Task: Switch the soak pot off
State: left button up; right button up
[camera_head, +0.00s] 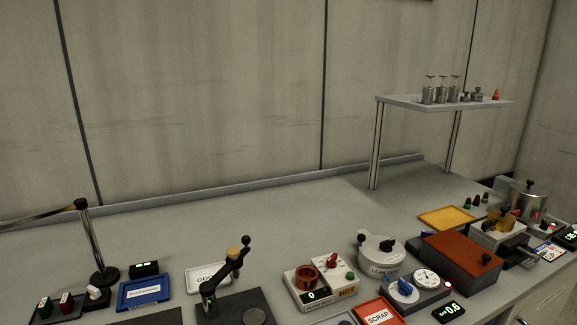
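A metal pot (524,195) with a dark-knobbed lid stands at the far right end of the bench, and looks like the soak pot. Neither of my grippers is in view.
Left of the pot are a red-brown box (461,262), a yellow tray (446,218), a white lidded vessel (381,253) and a heater unit marked HOT (331,277). A raised shelf (440,103) stands behind. The back middle of the bench is clear.

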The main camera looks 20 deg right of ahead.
aim_at(543, 225)
jog(key=z, duration=2)
jog(key=i+u, duration=0.1)
jog(key=u, duration=0.45)
jog(key=i+l+u, duration=0.35)
jog(key=l, duration=0.2)
jog(key=i+l+u, duration=0.15)
jog(key=l, duration=0.2)
jog(key=i+l+u, duration=0.2)
jog(key=l+u, duration=0.15)
jog(key=l, duration=0.3)
jog(key=i, duration=0.05)
